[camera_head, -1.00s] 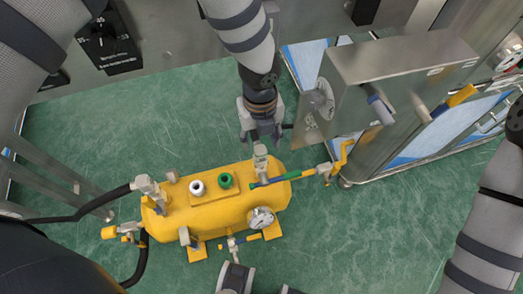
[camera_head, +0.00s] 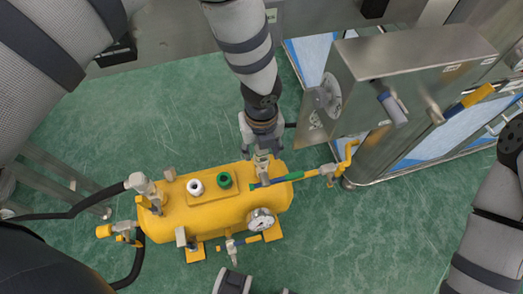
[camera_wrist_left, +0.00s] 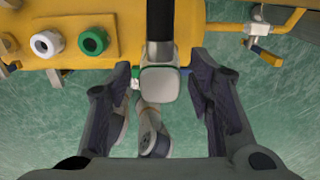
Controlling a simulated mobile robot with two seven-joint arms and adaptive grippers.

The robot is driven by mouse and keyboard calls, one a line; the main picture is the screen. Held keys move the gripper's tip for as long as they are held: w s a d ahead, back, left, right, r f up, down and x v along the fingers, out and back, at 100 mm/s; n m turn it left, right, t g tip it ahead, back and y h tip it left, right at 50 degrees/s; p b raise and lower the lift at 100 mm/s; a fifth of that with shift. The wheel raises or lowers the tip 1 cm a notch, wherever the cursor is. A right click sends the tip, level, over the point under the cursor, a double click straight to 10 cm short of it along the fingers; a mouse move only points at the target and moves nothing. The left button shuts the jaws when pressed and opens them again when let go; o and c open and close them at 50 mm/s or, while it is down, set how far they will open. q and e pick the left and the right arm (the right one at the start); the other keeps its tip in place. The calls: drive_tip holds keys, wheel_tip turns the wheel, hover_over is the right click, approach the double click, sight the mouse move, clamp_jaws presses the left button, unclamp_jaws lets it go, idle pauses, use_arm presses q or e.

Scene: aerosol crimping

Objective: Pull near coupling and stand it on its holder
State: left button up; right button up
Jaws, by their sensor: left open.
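My left gripper (camera_head: 262,151) is open at the right end of the yellow tank (camera_head: 205,212). A grey coupling (camera_head: 262,170) stands upright on the tank there. In the left wrist view its square pale head (camera_wrist_left: 160,84) lies between the two open fingers of the gripper (camera_wrist_left: 160,95), with a gap on each side. I cannot tell how deep the fingers reach. A white ring holder (camera_head: 194,187) and a green ring holder (camera_head: 225,180) sit on the tank's raised plate. A second grey coupling (camera_head: 147,188) with a black hose is at the left end.
A pressure gauge (camera_head: 261,220) is on the tank's front side. A yellow pipe with a valve (camera_head: 328,172) runs right towards a steel cabinet (camera_head: 410,65). Green floor (camera_head: 370,235) is clear in front of the cabinet.

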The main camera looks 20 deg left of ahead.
drive_tip(key=shift+w+r, duration=0.1)
idle(0.6)
use_arm(q)
drive_tip(key=shift+c, duration=0.6)
clamp_jaws()
drive_tip(key=shift+r, duration=0.1)
drive_tip(key=shift+r+p, duration=1.35)
drive_tip(key=shift+r, duration=1.6)
use_arm(e)
drive_tip(key=w+r+t, duration=0.1)
drive_tip(key=w+r, duration=0.1)
drive_tip(key=shift+w+r, duration=0.3)
drive_tip(key=shift+r, duration=0.1)
